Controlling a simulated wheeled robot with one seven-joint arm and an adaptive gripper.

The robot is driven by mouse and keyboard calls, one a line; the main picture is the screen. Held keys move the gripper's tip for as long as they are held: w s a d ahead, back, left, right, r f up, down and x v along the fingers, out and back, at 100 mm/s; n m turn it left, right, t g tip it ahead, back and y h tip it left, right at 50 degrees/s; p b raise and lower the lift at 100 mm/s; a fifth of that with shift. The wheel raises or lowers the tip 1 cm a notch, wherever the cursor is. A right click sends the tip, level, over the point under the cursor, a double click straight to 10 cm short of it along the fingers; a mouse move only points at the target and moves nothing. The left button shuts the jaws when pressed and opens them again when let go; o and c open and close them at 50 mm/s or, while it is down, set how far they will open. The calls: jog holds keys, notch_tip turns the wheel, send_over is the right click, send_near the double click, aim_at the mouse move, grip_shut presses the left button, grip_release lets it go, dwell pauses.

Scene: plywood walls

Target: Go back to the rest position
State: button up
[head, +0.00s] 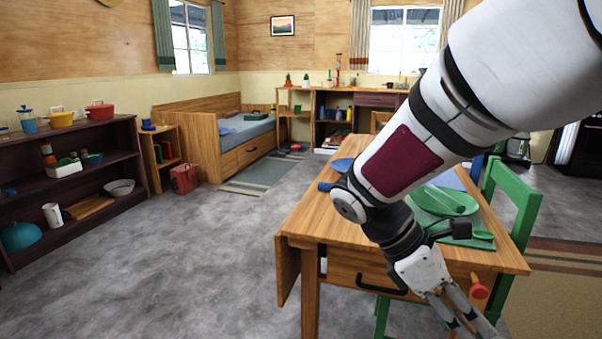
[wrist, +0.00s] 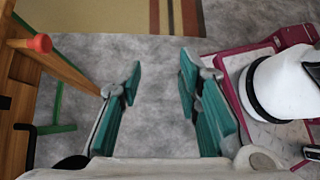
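My arm reaches down across the right of the head view, in front of the wooden table (head: 345,222). My gripper (head: 464,318) hangs low at the table's front, pointing down toward the floor. In the wrist view my gripper (wrist: 158,78) has its two teal-padded fingers wide apart. Only grey floor (wrist: 155,120) shows between them, so it is empty. My own white and maroon base shows at the right of the wrist view.
A red knob-like end (head: 478,288) sticks out by the table front, close to my gripper; it also shows in the wrist view (wrist: 40,43). A green chair (head: 522,205) stands at the table's right. Green dishes (head: 445,200) lie on the table. Open floor (head: 190,270) lies left.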

jog(key=s+a+r+m+t+y, duration=0.1)
jog(key=s+a+m+t+y, duration=0.2)
jog(key=s+m, duration=0.6)
jog(key=s+a+r+m+t+y, duration=0.15)
jog(key=s+m+y, duration=0.4)
jog(key=s, duration=0.55)
notch_tip(320, 180, up, 31)
jog(key=t+p, duration=0.3)
jog(key=p, duration=2.6)
jog(key=shift+m, duration=0.35)
jog(key=shift+t, duration=0.25)
